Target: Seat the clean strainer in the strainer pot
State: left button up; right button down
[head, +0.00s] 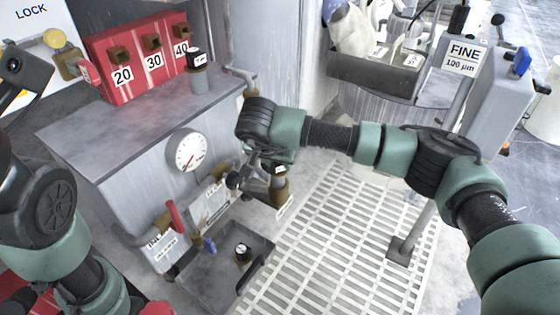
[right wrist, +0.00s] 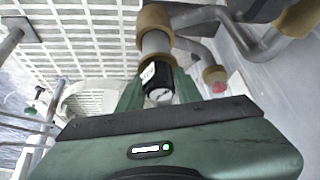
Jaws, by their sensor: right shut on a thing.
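My right gripper (head: 262,172) reaches down beside the grey cabinet. In the right wrist view its jaws are shut on a strainer (right wrist: 157,82) with a black, white-labelled cap; its labelled cap also shows in the head view (head: 280,170). The strainer lines up with a brass-collared pipe fitting (right wrist: 154,18), which looks like the strainer pot; its brass collar also shows in the head view (head: 278,190). I cannot tell how deep the strainer sits in it. My left arm is at the left edge, and its gripper is not clearly visible.
A grey tray (head: 205,280) on the floor holds a black-capped piece (head: 243,253). A grey cylinder (head: 198,78) with a black cap stands on the cabinet top (head: 130,110) near the red 20-30-40 rack (head: 125,65). A round gauge (head: 187,150) and pipes crowd the cabinet front.

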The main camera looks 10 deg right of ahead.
aim_at(277, 173)
jog(key=shift+f+b, duration=1.2)
jog(key=shift+f, duration=1.25)
jog(key=c, duration=0.9)
grip_release()
jog(key=p+v, duration=0.2)
jog(key=v, duration=0.1)
jog(key=p+v, duration=0.3)
jog(key=shift+s+d+r, duration=0.15)
jog(key=shift+s+r, duration=0.05)
jog(key=shift+r, duration=0.2)
jog(key=shift+s+r+p, duration=0.3)
jog(key=shift+s+r, duration=0.1)
jog(key=shift+r, duration=0.05)
